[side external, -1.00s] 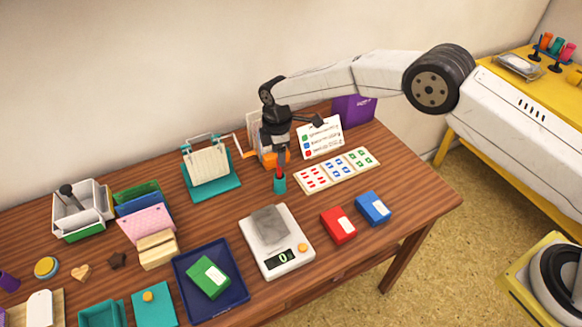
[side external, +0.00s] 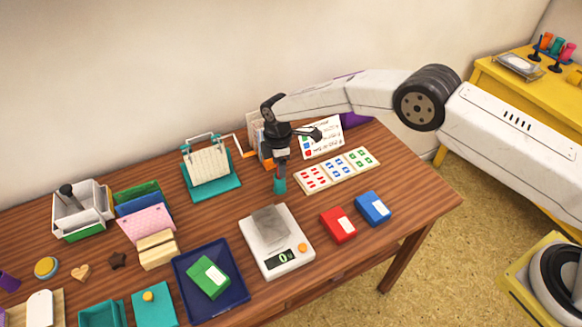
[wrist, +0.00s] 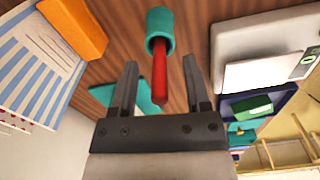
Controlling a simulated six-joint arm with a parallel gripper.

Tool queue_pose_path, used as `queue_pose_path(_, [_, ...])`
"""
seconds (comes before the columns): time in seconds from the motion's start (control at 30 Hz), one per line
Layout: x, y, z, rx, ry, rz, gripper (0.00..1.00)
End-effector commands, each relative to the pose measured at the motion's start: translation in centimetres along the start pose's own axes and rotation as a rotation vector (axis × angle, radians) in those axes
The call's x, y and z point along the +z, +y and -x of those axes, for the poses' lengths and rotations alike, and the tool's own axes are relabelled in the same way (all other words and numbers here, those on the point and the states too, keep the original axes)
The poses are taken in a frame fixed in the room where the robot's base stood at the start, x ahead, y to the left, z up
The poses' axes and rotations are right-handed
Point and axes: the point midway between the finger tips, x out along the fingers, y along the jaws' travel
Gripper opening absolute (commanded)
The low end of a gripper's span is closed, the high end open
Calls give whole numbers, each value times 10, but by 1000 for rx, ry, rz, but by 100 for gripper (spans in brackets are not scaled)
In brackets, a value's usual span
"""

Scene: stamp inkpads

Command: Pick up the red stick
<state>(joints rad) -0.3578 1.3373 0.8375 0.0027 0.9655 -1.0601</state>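The red stick (wrist: 160,75) stands in a small teal cup (wrist: 159,28), its free end pointing toward my gripper in the wrist view. My gripper (wrist: 160,62) is open, with one finger on each side of the stick and a visible gap to both. In the side view the teal cup (side external: 279,184) is on the wooden table, and my gripper (side external: 281,165) is directly over it, pointing down. The stick is hidden there behind the fingers.
A white scale (side external: 258,262) with a grey block is in front of the cup. A stamped card strip (side external: 337,170) lies to the right, and a teal-based flip stand (side external: 215,187) to the left. An orange block (wrist: 75,26) shows nearby in the wrist view.

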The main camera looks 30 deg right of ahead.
Motion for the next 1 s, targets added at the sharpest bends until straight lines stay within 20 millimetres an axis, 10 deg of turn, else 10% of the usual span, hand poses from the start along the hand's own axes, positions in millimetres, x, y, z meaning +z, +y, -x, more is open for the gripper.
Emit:
queue_pose_path(0.2, [0,0,0,0,0,0,0])
queue_pose_path(1.0, [0,1,35,2,0,0,0])
